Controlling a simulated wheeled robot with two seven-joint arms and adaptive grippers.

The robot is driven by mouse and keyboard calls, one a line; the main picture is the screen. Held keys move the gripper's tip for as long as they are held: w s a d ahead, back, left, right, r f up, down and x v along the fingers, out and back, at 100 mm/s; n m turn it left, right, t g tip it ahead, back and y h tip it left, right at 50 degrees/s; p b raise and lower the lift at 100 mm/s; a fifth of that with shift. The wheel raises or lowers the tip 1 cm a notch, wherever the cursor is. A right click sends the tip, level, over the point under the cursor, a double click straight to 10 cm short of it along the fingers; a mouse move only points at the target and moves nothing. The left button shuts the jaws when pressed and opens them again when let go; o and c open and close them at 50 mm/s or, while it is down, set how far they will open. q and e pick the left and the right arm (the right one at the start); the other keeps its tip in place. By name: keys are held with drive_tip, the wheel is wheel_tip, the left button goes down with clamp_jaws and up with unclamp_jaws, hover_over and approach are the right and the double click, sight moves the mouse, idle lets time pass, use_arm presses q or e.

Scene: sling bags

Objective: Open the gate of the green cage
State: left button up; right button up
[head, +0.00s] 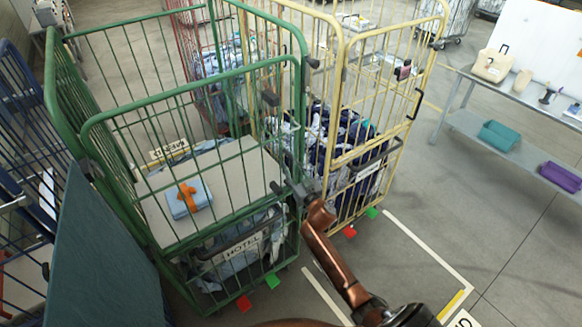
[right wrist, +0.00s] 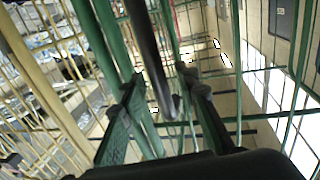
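The green cage (head: 183,101) stands left of centre in the head view. Its front gate (head: 225,160) of green bars spans from the left post to the right post and looks closed. A HOTEL sign (head: 238,250) hangs low on the front. My right gripper (head: 283,188) is at the right front edge of the green cage, beside the bars. In the right wrist view its two fingers (right wrist: 160,92) are apart, with a dark rod (right wrist: 150,55) between them and green bars close around. I cannot tell whether a finger touches the rod. My left gripper is not in view.
A yellow cage (head: 350,120) with dark laundry stands close on the right. A blue cage (head: 18,100) and a dark green panel (head: 95,255) are at the left. A grey table (head: 520,100) is at the right. The floor (head: 430,220) at front right is free.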

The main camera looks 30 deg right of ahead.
drive_tip(key=shift+w, duration=0.1)
drive_tip(key=shift+c, duration=0.4)
clamp_jaws()
idle(0.3)
